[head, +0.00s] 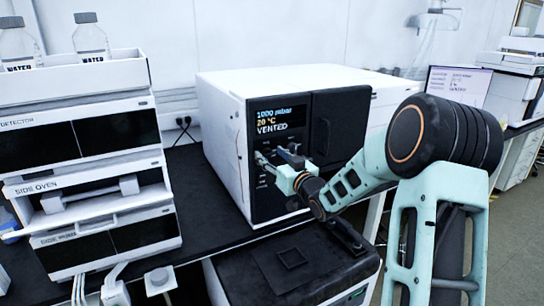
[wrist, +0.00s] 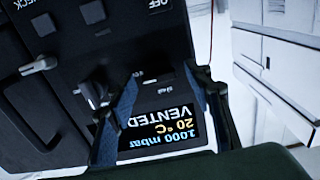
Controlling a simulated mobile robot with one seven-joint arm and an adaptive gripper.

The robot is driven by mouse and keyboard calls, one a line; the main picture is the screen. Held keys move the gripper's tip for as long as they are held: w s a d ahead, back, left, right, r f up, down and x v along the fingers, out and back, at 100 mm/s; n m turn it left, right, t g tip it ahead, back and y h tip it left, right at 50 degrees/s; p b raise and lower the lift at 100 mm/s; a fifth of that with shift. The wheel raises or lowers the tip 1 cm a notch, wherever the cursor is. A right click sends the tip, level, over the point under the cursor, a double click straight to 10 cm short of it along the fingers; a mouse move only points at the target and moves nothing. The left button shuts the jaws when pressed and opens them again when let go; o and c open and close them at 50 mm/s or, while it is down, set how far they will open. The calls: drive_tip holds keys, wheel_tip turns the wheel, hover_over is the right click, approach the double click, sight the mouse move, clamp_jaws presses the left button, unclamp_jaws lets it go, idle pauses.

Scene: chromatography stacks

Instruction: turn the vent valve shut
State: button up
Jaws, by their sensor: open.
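The instrument (head: 225,150) is a white box with a black front panel. Its display (head: 272,118) reads 1000 mbar, 20 °C, VENTED; the display (wrist: 155,128) appears upside down in the wrist view. My gripper (head: 270,160) is at the panel, below the display. In the wrist view my gripper (wrist: 168,78) is open, with nothing between its fingers. The left finger lies just beside the knob and may overlap it; I cannot tell whether they touch.
A dark door with a handle (head: 340,125) is right of the panel. A detector stack (head: 75,130) with water bottles stands left. A black-topped unit (head: 290,270) sits in front, below.

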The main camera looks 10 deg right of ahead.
drive_tip(key=c, duration=1.1)
drive_tip(key=shift+c, duration=0.2)
